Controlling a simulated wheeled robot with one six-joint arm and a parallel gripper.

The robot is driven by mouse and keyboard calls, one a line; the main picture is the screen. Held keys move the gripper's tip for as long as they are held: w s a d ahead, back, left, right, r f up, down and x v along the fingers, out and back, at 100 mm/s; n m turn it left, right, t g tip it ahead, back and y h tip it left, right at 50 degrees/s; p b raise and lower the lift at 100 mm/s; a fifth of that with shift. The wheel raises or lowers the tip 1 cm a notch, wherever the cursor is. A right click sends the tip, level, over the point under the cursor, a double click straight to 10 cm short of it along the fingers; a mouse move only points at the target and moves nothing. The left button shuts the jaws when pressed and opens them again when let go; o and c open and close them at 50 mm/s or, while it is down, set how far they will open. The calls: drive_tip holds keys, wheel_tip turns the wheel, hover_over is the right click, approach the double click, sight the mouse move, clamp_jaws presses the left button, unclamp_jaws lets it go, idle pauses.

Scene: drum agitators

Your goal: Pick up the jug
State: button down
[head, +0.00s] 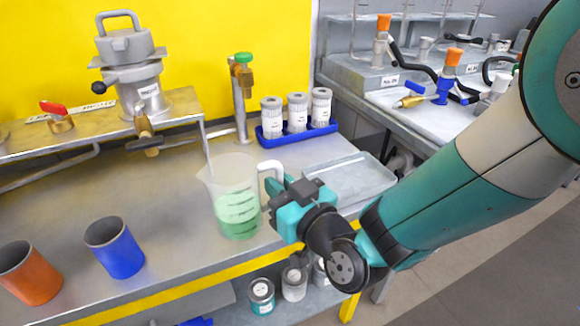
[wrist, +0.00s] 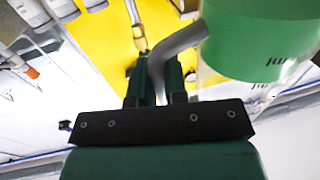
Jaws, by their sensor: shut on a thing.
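The jug (head: 232,200) is translucent with green contents and a white handle on its right side. It stands upright at the bench's front edge in the head view; whether its base touches the bench is hard to tell. My gripper (head: 274,190) comes from the right and is shut on the jug's handle. In the wrist view the grey-looking handle (wrist: 180,42) passes between my gripper's fingers (wrist: 160,80), and the green jug body (wrist: 262,38) fills the upper right. The fingertips are partly hidden by the handle.
A blue cup (head: 114,248) and an orange cup (head: 30,273) stand to the left. A blue rack (head: 297,133) with white containers and a grey tray (head: 350,180) lie behind my gripper. Several cans sit on the shelf below.

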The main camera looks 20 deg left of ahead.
sight(258, 191)
drive_tip(key=s+r+p, duration=0.1)
drive_tip(key=p, duration=0.2)
drive_tip(key=s+r+p, duration=0.1)
drive_tip(key=s+p, duration=0.1)
drive_tip(key=p, duration=0.2)
drive_tip(key=s+r+p, duration=0.1)
drive_tip(key=s+p, duration=0.1)
drive_tip(key=p, duration=0.2)
drive_tip(key=shift+a, duration=0.4)
drive_tip(key=shift+s+p, duration=0.1)
drive_tip(key=shift+p, duration=0.2)
